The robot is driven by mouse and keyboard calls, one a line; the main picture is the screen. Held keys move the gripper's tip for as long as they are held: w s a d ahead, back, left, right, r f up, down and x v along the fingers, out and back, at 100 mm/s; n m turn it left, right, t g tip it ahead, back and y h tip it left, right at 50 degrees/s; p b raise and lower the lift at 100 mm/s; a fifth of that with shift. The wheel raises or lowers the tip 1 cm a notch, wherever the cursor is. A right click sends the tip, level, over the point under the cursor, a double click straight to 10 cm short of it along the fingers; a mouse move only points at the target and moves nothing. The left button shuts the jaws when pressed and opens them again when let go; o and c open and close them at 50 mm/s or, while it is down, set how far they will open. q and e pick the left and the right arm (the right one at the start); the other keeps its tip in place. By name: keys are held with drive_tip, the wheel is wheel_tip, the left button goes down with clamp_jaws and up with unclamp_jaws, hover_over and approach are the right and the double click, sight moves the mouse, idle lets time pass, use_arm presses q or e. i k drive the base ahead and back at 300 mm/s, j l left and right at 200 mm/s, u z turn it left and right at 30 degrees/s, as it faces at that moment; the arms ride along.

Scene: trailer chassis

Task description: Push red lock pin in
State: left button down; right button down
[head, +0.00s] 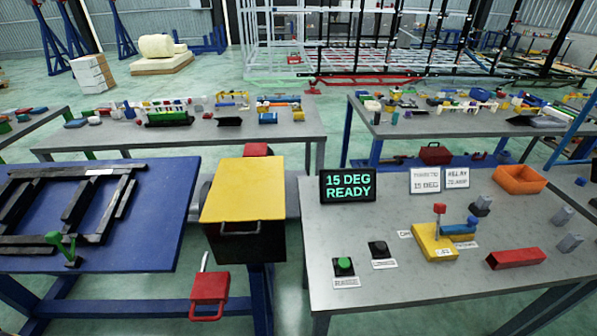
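A red block (209,288) with a loop at its bottom hangs at the front, below the yellow-topped box (243,190). A pale metal rod (204,262) rises from it, slightly tilted. A red-topped upright pin (439,210) stands on a yellow fixture (435,242) on the right grey table, beside a blue part (459,227). I cannot tell for sure which of these is the red lock pin, or how deep either sits. Neither of my grippers is in view.
A display (348,186) reads "15 DEG READY". A green button (344,264), a black button (379,249), a red bar (516,258) and an orange bin (519,180) are on the right table (420,285). Black bars lie on the blue table (150,215) at left.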

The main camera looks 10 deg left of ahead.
sight(209, 289)
drive_tip(key=u, duration=1.55)
